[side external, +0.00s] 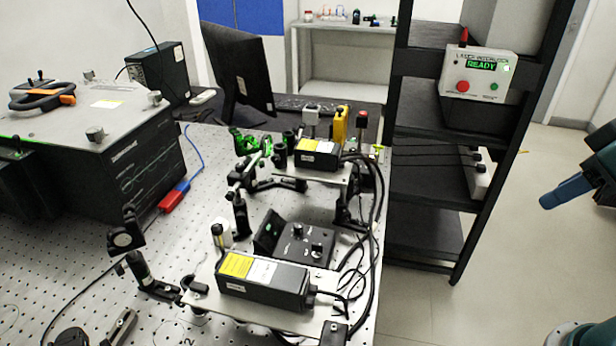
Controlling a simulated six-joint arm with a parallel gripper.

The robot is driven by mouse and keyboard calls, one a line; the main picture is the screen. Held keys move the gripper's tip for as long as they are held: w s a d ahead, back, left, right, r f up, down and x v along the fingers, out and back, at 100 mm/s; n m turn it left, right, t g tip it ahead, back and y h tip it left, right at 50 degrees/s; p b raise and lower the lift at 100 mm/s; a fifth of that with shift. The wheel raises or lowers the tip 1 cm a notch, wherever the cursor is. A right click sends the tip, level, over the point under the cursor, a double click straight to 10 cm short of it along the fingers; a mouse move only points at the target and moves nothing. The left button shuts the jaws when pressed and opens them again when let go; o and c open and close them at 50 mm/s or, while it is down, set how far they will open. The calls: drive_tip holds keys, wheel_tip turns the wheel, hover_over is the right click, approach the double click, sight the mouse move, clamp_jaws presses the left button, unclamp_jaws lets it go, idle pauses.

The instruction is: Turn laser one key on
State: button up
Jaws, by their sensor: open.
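A black laser box with a yellow and white label (262,281) sits on a metal plate at the front of the bench. A second, similar laser box (318,154) stands further back. Between them is a black control box (298,243) with small knobs or switches on top. I cannot tell which laser is number one, and no key can be made out clearly at this size. My gripper (564,190), blue and teal, shows only partly at the right edge, open, with nothing seen in it. It is well apart from the lasers and the control box, over the floor side.
An interlock box (479,75) reading READY, with red and green buttons, is on the black shelf rack (425,205). The rack stands between my gripper and the far bench. Black cables (372,225) loop along the bench's right edge. Optics posts (140,268) stand at left.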

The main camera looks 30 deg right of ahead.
drive_tip(key=shift+w, duration=0.1)
drive_tip(key=w+a+r+n+g, duration=0.2)
drive_tip(key=w+a+r+n, duration=0.2)
drive_tip(key=w+n, duration=0.35)
drive_tip(key=n+g, duration=0.4)
drive_tip(key=n, duration=1.6)
hover_over(317, 245)
wheel_tip(317, 245, down, 6)
drive_tip(key=shift+m, duration=0.25)
wheel_tip(317, 245, down, 14)
drive_tip(key=shift+r, duration=0.15)
